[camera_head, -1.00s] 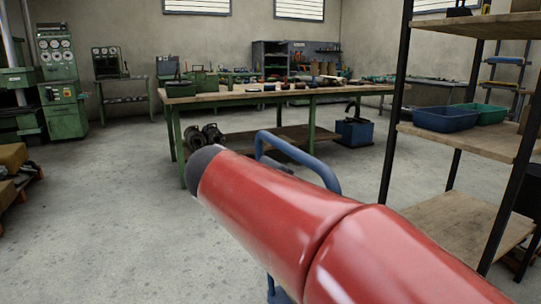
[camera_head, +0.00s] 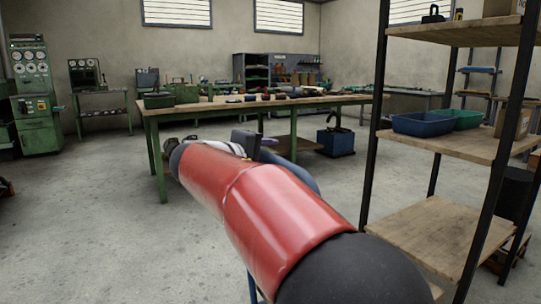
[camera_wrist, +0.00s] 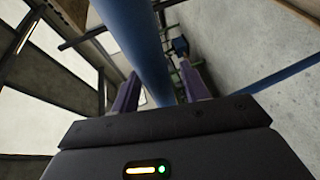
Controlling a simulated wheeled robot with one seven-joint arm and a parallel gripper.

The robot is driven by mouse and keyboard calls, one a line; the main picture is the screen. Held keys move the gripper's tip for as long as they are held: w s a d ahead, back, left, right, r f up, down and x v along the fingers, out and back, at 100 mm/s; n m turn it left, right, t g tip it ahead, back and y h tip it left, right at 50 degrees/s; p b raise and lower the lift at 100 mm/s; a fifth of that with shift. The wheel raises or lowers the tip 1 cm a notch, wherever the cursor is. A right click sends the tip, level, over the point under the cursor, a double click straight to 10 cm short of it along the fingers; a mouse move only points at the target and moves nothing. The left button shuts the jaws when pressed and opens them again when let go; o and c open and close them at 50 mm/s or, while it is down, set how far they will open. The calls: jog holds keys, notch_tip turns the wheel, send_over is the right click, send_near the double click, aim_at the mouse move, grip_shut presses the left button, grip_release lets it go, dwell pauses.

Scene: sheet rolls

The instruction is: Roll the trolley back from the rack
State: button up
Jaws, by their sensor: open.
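The trolley shows only in part: a blue tubular handle (camera_head: 296,172) behind my red arm and a bit of blue tube lower down. My arm hides the rest. In the wrist view a thick blue tube (camera_wrist: 138,45) passes between the two dark purple fingers of my gripper (camera_wrist: 158,68). The fingers are open, one on each side of the tube; I cannot tell whether either touches it. In the head view my gripper (camera_head: 258,142) is partly hidden at the handle. The rack (camera_head: 372,120) stands close on the right, with black posts and wooden shelves.
Blue (camera_head: 422,125) and green (camera_head: 466,119) bins sit on the rack's middle shelf. A long green-legged workbench (camera_head: 154,114) with tools stands ahead, a blue box (camera_head: 336,143) on the floor near it. The concrete floor (camera_head: 75,220) at left is clear.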

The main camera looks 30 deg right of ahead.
jog(key=shift+x, duration=0.8)
grip_shut()
